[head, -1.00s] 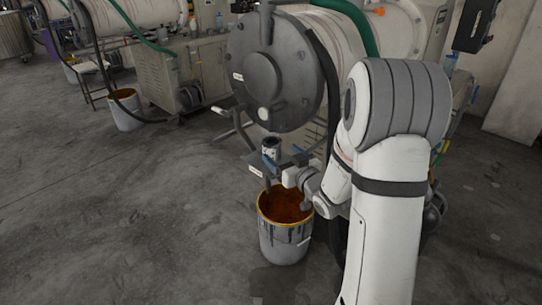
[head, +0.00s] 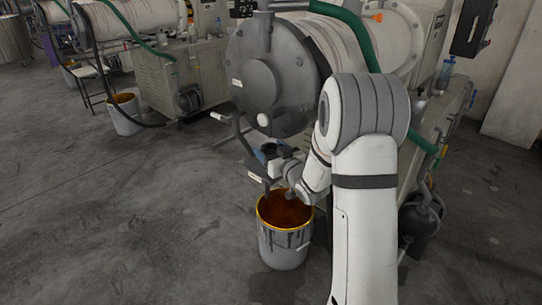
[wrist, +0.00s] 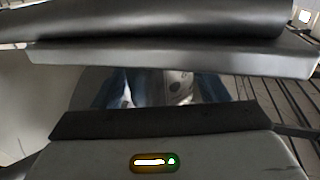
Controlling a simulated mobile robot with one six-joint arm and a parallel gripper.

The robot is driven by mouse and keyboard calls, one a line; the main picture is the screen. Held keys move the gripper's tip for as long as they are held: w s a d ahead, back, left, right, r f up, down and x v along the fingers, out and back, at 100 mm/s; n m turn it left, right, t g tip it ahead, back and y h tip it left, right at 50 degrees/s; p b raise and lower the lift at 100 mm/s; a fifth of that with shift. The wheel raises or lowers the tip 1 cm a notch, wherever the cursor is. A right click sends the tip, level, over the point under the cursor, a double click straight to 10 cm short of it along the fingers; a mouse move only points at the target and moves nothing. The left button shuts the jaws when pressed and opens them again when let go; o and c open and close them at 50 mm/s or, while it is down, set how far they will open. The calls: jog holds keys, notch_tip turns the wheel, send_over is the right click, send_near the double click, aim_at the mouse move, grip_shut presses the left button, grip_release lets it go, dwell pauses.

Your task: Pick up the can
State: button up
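The can (head: 269,149) shows in the head view as a small dark round shape above the shelf under the big grey drum. Most of its body is hidden. My gripper (head: 277,161) is right beside it, small and partly blended with the shelf. In the wrist view a dark pad and a grey edge cross the picture, with a narrow gap between. Blurred blue and whitish surfaces show through this gap; I cannot tell whether they belong to the can. Whether the fingers are open or closed on it is not clear.
A bucket with orange-brown paint inside (head: 284,240) stands on the floor below my gripper. The grey drum end (head: 270,80) is close above. A second bucket (head: 124,118) stands further left.

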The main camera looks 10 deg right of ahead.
jog(key=c, duration=1)
jog(key=shift+o, duration=0.2)
jog(key=shift+r, duration=0.2)
